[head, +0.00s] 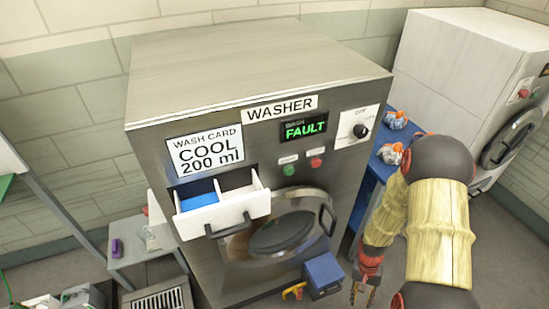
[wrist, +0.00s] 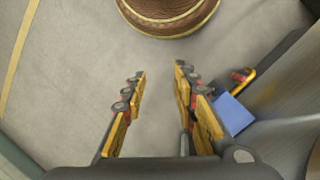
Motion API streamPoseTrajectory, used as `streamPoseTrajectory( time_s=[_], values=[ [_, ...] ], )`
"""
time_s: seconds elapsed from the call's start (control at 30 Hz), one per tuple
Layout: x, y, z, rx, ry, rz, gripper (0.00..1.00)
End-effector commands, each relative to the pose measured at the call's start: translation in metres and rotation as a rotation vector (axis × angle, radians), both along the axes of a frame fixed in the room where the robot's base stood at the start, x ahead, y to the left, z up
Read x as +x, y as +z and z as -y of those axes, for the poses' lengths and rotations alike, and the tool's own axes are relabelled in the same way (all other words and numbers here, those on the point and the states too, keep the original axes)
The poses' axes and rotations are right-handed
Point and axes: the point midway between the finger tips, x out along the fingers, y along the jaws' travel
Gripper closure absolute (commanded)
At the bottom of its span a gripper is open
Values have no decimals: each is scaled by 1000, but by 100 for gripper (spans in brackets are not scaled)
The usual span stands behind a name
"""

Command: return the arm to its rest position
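My arm (head: 440,235) comes in at the right of the head view and hangs down in front of the washer's right side. My gripper (head: 362,293) points down at the bottom edge there. In the wrist view my gripper (wrist: 160,72) has its two fingers apart, with only grey floor between them. It is open and holds nothing. Part of the arm hides the blue stand beside the washer.
The washer (head: 250,75) shows "FAULT"; its drawer (head: 225,216) is pulled out, with blue in the left compartment. A blue box (head: 323,274) juts out low near my gripper, beside a yellow-orange piece (head: 293,291). A white machine (head: 455,60) stands right. Floor shows below my gripper.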

Motion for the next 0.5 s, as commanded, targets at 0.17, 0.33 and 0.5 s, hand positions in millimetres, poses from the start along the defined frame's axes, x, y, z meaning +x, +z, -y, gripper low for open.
streamPoseTrajectory(
  time_s=[0.17, 0.33, 0.5],
  values=[
    [6, 92, -10, 17, 124, 14, 71],
    [3, 168, -27, 37, 220, 50, 71],
    [-7, 236, -47, 51, 302, 112, 71]
  ],
)
